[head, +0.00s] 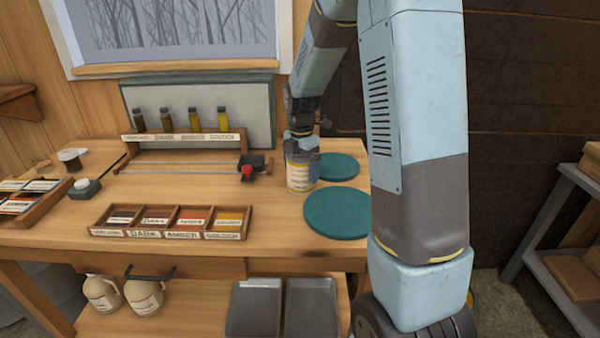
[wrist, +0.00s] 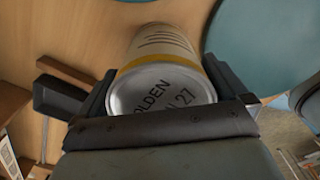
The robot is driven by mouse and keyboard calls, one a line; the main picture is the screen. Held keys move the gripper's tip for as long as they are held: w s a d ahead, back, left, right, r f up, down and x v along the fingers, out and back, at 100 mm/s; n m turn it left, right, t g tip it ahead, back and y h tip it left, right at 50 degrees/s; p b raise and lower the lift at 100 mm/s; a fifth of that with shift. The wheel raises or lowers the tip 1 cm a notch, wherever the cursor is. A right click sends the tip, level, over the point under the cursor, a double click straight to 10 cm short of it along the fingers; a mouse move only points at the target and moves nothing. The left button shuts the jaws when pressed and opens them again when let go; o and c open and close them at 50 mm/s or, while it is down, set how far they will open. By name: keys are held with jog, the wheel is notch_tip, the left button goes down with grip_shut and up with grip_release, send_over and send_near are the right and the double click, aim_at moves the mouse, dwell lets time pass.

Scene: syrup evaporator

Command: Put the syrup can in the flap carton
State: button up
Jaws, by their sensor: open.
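The syrup can (head: 300,176) is pale with a yellow band and stands upright on the wooden bench, left of two teal round mats. My gripper (head: 301,150) is above it, pointing down over its top. In the wrist view the can (wrist: 160,60) shows its metal lid, with "OLDEN" and "27" readable. My gripper (wrist: 165,92) is open there, with one finger on each side of the can; I cannot tell whether they touch it. I cannot make out a flap carton for certain; brown boxes (head: 578,277) sit on the right-hand rack.
Teal mats (head: 338,213) lie right of the can. A compartment tray (head: 167,234) with labelled sections is in front left. A rack of sample bottles (head: 180,135) and a rail with a red-knobbed clamp (head: 248,172) stand behind. Jugs (head: 145,297) are below.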

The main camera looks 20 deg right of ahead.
jog(key=shift+f, duration=0.5)
jog(key=shift+r, duration=0.15)
jog(key=c, duration=1.6)
